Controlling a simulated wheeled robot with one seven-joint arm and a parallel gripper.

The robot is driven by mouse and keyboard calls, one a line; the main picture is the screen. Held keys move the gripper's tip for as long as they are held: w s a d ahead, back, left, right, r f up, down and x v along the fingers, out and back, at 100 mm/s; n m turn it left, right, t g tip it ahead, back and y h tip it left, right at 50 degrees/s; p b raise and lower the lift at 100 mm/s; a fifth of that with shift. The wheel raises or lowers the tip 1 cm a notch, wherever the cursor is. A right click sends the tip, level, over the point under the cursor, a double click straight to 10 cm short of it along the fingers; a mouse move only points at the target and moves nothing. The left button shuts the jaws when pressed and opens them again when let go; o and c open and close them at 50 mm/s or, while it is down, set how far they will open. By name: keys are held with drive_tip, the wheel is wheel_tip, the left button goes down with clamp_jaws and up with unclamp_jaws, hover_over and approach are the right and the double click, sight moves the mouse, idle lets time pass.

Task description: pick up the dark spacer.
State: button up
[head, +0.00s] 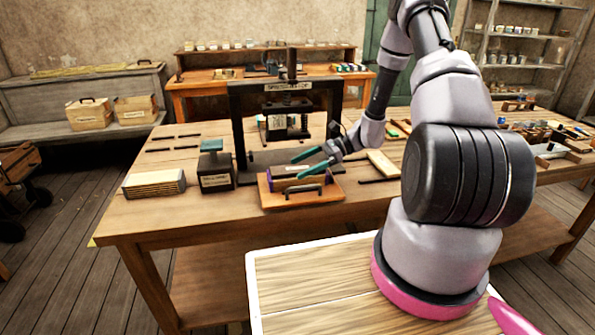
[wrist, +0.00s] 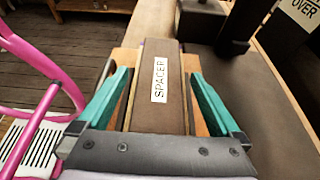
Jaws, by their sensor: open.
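The dark spacer (wrist: 150,113) is a long brown block with a white label reading SPACER on its upper face. In the wrist view it lies lengthwise between the two green fingers of my gripper (wrist: 159,74). The fingers are open, one along each side of it. A gap shows beside the right finger; I cannot tell whether the left finger touches. In the head view my gripper (head: 297,167) is low over a wooden tray (head: 268,196) with a dark handle on its front. There the fingers partly hide the spacer.
The black press (head: 240,120) stands just behind the tray on the workbench (head: 150,222). Several small parts lie at the right. The bench's front left corner is clear.

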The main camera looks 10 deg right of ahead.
drive_tip(key=c, duration=1.5)
drive_tip(key=shift+o, duration=0.2)
drive_tip(key=shift+r, duration=0.1)
